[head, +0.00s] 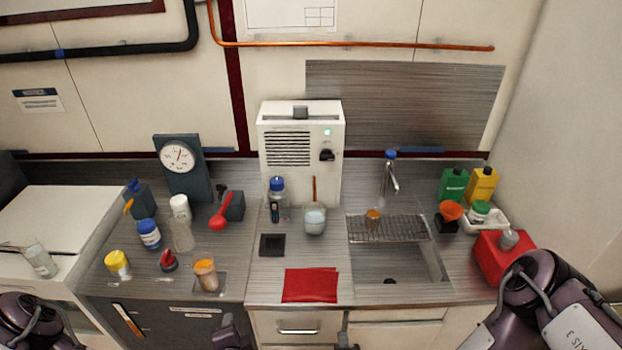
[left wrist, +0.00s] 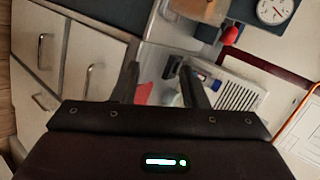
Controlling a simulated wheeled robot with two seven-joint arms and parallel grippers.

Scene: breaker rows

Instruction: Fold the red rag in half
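The red rag (head: 310,285) lies flat on the counter, near its front edge and left of the sink. It is roughly rectangular, with a slightly uneven right edge. My left gripper (head: 228,333) is at the bottom of the head view, in front of the counter and left of the rag, not touching it. In the left wrist view its two fingers (left wrist: 160,72) are apart, with a small red patch partly visible between them. A small dark tip of what seems my right gripper (head: 343,341) shows below the rag, mostly out of frame.
The sink (head: 390,265) with a wire rack (head: 388,228) is right of the rag. A black square pad (head: 272,245) and a glass beaker (head: 314,221) stand behind it. An orange-topped cup (head: 206,274) is to its left. Drawers (head: 297,326) are below the counter.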

